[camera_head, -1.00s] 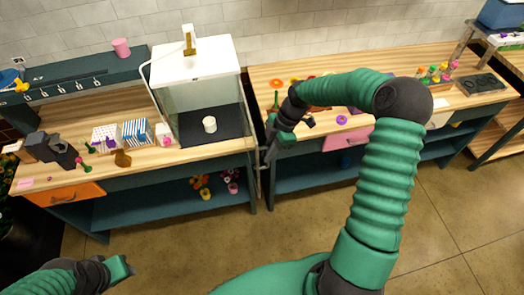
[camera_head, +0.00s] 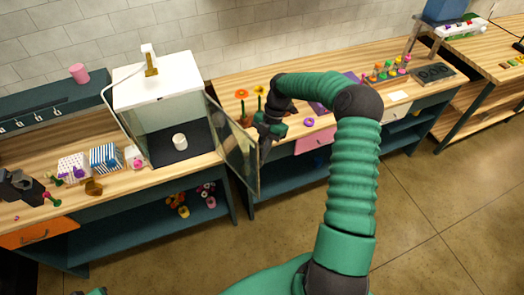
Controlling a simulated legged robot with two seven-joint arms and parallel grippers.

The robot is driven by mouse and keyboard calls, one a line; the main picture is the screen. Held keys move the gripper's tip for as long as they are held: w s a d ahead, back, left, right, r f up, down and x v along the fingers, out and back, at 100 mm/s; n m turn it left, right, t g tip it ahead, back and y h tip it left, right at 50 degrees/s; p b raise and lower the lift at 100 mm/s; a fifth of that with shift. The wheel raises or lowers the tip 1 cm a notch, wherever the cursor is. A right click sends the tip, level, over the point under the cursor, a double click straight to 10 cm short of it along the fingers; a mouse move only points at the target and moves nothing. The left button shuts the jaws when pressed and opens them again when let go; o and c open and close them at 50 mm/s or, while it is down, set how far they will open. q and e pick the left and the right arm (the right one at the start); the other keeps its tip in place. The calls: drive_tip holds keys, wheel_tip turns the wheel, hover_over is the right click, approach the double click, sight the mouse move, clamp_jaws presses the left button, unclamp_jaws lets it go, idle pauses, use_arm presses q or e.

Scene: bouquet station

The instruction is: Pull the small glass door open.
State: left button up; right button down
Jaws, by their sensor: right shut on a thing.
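The small glass door (camera_head: 232,143) stands swung out from the right front of a white-topped glass cabinet (camera_head: 160,80). It is see-through with a thin frame. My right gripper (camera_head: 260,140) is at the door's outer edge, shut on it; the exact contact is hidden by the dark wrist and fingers. Inside the cabinet a small white cylinder (camera_head: 180,141) stands on a dark floor. Only a sliver of my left gripper (camera_head: 92,292) shows at the bottom edge, so its jaws cannot be made out.
Orange flowers (camera_head: 241,94) and a purple ring (camera_head: 308,122) are on the right bench behind my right arm. A striped box (camera_head: 105,158) and small items sit left of the cabinet. The floor in front is clear.

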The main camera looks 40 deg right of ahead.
drive_tip(key=shift+a, duration=0.2)
drive_tip(key=c, duration=1.5)
unclamp_jaws()
drive_tip(key=shift+a, duration=0.35)
use_arm(q)
drive_tip(key=shift+w+a+f, duration=0.1)
drive_tip(key=shift+a+f, duration=0.05)
drive_tip(key=shift+a, duration=0.55)
drive_tip(key=shift+d, duration=0.1)
use_arm(e)
drive_tip(key=shift+d, duration=0.15)
